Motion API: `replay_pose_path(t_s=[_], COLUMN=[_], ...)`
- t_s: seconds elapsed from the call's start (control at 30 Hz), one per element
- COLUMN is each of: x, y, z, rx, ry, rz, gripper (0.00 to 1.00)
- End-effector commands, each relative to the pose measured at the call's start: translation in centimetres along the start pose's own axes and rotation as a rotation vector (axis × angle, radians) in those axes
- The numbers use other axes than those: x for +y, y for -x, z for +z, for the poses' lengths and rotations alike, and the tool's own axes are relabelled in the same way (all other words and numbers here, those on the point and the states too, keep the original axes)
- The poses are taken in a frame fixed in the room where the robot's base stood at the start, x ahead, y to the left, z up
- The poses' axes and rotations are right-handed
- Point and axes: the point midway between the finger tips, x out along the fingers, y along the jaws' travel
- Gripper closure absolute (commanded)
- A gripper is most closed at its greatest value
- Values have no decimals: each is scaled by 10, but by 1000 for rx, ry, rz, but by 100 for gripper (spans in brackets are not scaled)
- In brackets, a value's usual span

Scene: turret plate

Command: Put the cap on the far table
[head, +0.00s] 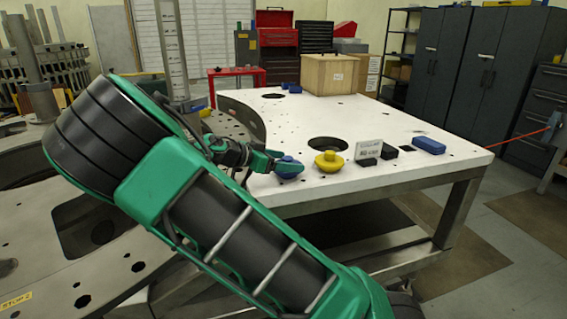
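A blue round cap-like piece (289,168) with a raised top is at the near left edge of the white table (350,110). A similar yellow piece (329,162) with a knob stands just right of it, near a round hole. My gripper (273,159) reaches in from the left, with its green fingertips right at the blue piece. I cannot tell whether the fingers are closed on it or only beside it. Whether the blue piece rests on the table or is held slightly above is also unclear.
A small sign (369,150), black blocks (389,152) and a blue block (428,146) lie right of the yellow piece. A wooden box (329,74) stands at the table's back. A red stand (237,78) is behind. The table's middle is mostly clear.

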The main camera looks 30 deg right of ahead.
Motion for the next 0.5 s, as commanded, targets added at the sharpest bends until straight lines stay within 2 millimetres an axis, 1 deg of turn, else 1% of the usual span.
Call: replay_pose_path(t_s=[0.03,0.07,0.1,0.37,0.5], x=[0,0,0,0,-1], y=[0,0,0,1,9], z=[0,0,0,0,0], rx=[-1,-1,-1,0,-1], ry=[1,1,1,1,1], rz=[0,0,0,-1,-3], gripper=[17,10,8,8,8])
